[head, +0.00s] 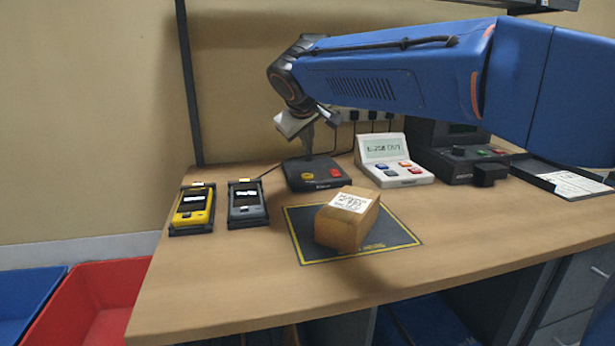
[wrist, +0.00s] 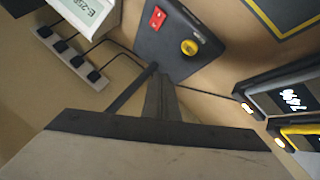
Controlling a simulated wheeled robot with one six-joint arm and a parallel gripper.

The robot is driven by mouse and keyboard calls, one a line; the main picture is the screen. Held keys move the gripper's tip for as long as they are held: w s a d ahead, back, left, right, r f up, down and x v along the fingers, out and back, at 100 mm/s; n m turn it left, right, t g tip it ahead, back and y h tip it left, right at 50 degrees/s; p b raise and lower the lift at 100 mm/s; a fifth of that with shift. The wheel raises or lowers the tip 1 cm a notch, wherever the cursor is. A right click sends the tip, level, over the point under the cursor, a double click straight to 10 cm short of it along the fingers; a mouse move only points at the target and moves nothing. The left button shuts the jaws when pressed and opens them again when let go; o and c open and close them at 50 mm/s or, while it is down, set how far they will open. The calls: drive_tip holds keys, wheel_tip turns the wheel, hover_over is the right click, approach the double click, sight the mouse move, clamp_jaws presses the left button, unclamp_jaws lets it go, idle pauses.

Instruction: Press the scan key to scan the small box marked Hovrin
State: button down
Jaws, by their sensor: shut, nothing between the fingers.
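The small box (head: 337,235) is brown and sits on a dark mat (head: 300,245) with a yellow border. A white label (head: 351,202) is on its top; I cannot read the name. Behind it stands a dark key unit (head: 318,184) with a yellow key (head: 307,177) and a red key (head: 335,172). In the wrist view the red key (wrist: 157,17) and yellow key (wrist: 189,47) also show. I cannot read which is the scan key. My gripper (head: 309,152) is shut and empty, pointing down over the back of the key unit, short of both keys.
A yellow handheld (head: 192,208) and a grey handheld (head: 247,204) sit at left. A clipboard (head: 567,183) lies far right. The front table strip is clear.

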sight(307, 177)
drive_tip(key=shift+f, duration=2.95)
drive_tip(key=shift+f, duration=0.2)
drive_tip(key=shift+f, duration=0.2)
drive_tip(key=shift+f, duration=0.4)
idle(0.7)
drive_tip(key=shift+r, duration=0.8)
drive_tip(key=shift+r, duration=2.5)
